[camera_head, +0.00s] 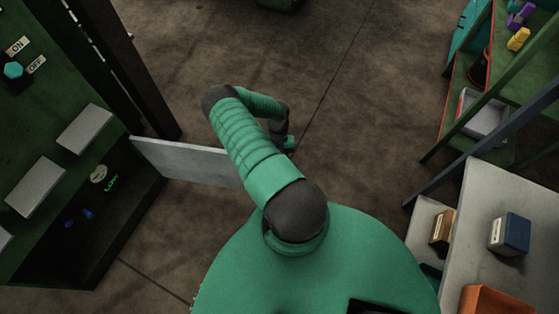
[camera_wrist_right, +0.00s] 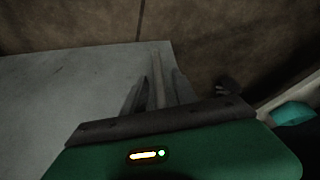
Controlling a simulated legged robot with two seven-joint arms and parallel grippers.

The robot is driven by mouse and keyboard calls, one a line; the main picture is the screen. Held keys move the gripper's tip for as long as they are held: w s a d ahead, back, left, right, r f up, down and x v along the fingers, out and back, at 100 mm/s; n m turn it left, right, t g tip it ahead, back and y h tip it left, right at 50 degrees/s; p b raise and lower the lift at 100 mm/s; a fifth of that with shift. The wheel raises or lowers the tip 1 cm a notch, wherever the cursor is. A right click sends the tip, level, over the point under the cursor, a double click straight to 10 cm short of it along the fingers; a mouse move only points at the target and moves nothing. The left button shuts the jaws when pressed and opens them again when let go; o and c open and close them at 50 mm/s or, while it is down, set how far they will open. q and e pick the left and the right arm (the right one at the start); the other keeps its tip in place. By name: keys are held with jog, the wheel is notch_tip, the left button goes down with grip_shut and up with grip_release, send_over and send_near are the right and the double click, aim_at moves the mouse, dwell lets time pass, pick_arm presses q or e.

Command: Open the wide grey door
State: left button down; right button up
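The wide grey door (camera_head: 190,162) stands swung out from the left green cabinet, its far part passing behind an arm of mine. A pale grey panel (camera_wrist_right: 70,90), apparently this door, fills the left of the right wrist view. My right gripper (camera_wrist_right: 158,78) is at the panel's right edge, with a narrow upright bar between its dark fingers. I cannot tell whether the fingers press on the bar. In the head view the arm bends out and down to a small wrist end; its fingers are not clear. My left gripper is not in view.
The green cabinet (camera_head: 75,165) has ON/OFF labels, grey blocks and a dark lower opening. A shelf (camera_head: 510,90) with coloured items and a pale table (camera_head: 490,270) with a blue box (camera_head: 510,234) stand at right. The central floor is clear.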

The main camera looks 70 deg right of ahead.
jog(key=p+v, duration=0.5)
jog(key=v, duration=1.1)
jog(key=shift+r, duration=0.2)
